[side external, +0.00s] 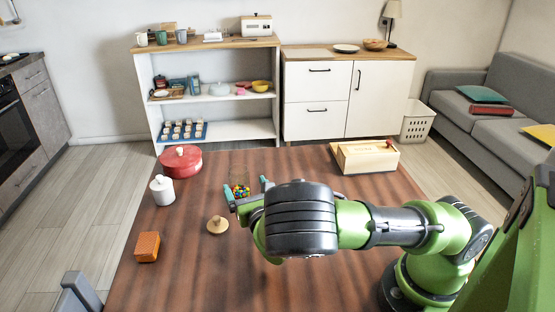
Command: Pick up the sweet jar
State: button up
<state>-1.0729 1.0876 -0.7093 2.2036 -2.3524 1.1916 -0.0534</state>
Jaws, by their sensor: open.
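The sweet jar (240,191) stands on the brown wooden table (330,240), a clear container with colourful sweets in it. A round wooden lid with a knob (217,225) lies on the table just in front and left of it. My gripper (247,188) is open at the jar, with one teal-tipped finger showing on its left and the other on its right. Whether the fingers touch the jar cannot be told. My arm comes in from the right and hides part of the gripper and the table behind it.
A red lidded pot (181,160), a white lidded jar (162,190) and an orange-brown block (148,247) stand on the left. A wooden box (365,158) stands at the back right. The front middle of the table is clear. Shelves (207,103) stand beyond the table.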

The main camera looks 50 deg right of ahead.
aim_at(242, 189)
notch_tip(242, 189, down, 4)
jog(key=shift+d+r, duration=0.1)
jog(key=shift+w+d, duration=0.3)
jog(key=shift+w, duration=0.25)
jog(key=shift+x, duration=3.15)
jog(key=c, duration=1.2)
